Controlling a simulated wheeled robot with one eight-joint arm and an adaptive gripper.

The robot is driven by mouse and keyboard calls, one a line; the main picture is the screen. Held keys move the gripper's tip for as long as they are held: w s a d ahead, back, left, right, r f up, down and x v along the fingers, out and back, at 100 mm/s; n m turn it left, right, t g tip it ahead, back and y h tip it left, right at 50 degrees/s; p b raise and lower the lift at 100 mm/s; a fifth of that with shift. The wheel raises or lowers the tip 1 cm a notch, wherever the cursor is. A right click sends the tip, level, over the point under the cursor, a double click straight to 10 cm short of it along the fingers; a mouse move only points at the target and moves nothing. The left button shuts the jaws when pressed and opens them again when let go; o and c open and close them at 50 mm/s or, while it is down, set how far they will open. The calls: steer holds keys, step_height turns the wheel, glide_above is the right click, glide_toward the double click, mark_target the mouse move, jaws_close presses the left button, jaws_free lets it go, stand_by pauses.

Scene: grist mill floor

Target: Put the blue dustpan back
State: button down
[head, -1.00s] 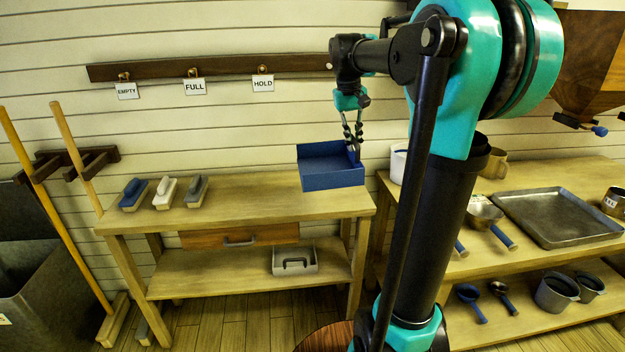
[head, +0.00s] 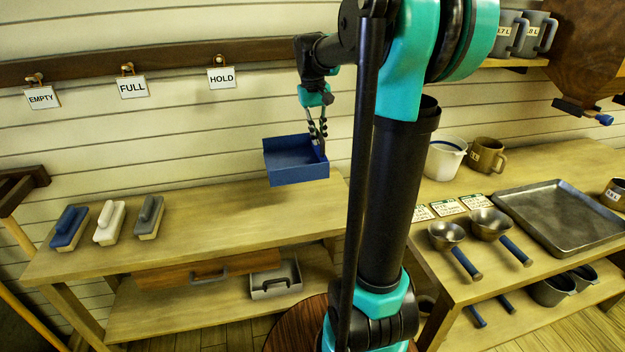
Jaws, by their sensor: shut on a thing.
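The blue dustpan (head: 297,172) is an open-fronted, box-like pan in the head view. My gripper (head: 318,140) is shut on the dustpan at its right rear side, from above. The dustpan hangs roughly level, seen over the right end of the left wooden bench (head: 215,235). It appears a little above the bench top, but the exact gap cannot be told. Its handle is mostly hidden by the fingers.
A peg rail (head: 170,66) with tags is on the wall. A grey caddy (head: 275,280) sits on the lower shelf. The bench's middle is clear.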

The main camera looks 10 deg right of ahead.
mark_target(315, 161)
step_height(315, 161, down, 14)
steer(key=shift+s+f, duration=0.1)
steer(key=shift+f, duration=0.1)
steer(key=c, duration=1.6)
jaws_free()
steer(key=r, duration=0.7)
steer(key=a+r, duration=0.1)
steer(key=r, duration=0.3)
steer(key=shift+a+r, duration=0.1)
steer(key=shift+r, duration=0.2)
steer(key=s+a+f+t, duration=0.1)
steer(key=s+f, duration=0.5)
steer(key=s, duration=0.1)
steer(key=s+f+t, duration=0.1)
steer(key=s+f, duration=0.5)
steer(key=s, duration=0.1)
steer(key=s+a+f+t+y, duration=0.1)
steer(key=s+f+t, duration=0.1)
steer(key=s+f, duration=0.4)
steer(key=shift+s+a+f, duration=0.1)
steer(key=shift+s+a, duration=0.25)
steer(key=shift+s, duration=0.5)
